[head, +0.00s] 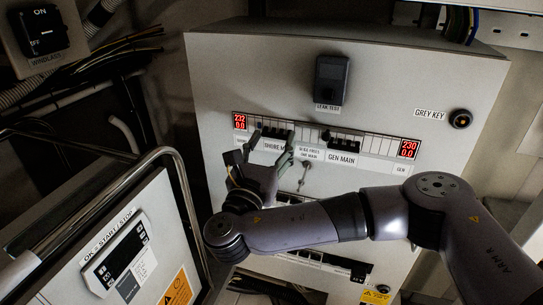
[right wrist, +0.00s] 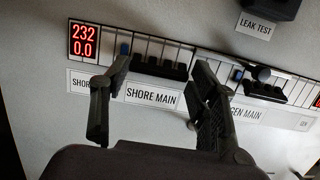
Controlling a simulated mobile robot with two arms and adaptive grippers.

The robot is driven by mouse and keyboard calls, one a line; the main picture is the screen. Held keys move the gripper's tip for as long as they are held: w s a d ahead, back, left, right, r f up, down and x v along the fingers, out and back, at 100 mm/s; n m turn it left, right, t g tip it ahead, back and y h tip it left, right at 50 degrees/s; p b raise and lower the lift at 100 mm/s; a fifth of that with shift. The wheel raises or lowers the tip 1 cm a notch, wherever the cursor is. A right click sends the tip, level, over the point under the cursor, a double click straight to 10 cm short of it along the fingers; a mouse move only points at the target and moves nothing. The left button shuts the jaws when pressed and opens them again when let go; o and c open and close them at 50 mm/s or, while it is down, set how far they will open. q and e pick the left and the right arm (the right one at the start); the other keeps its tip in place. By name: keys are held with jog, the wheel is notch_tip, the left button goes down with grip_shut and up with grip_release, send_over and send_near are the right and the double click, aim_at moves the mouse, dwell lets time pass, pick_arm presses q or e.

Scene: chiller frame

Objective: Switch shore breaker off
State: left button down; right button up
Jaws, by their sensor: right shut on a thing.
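The shore main breaker (right wrist: 160,69) is a dark block of toggles in the breaker row, above the "SHORE MAIN" label (right wrist: 151,95). In the head view it shows partly behind my right gripper (head: 274,135). My right gripper (right wrist: 162,68) has one fingertip at each side of this breaker and is shut on it across its width. I cannot tell which way its toggles point. The red display (right wrist: 83,40) to its left reads 232 over 0.0. My left gripper is not in view.
The gen main breaker (head: 343,143) sits to the right in the same row. A key switch (head: 304,173) is below the row. The dark leak test box (head: 332,80) is above it. A metal rail (head: 180,185) and start/stop panel (head: 121,262) stand at left.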

jog(key=shift+f+t+b, duration=0.25)
jog(key=shift+t+b, duration=0.25)
jog(key=shift+b, duration=0.05)
jog(key=o, duration=1.2)
jog(key=shift+c, duration=0.2)
jog(key=v, duration=1.2)
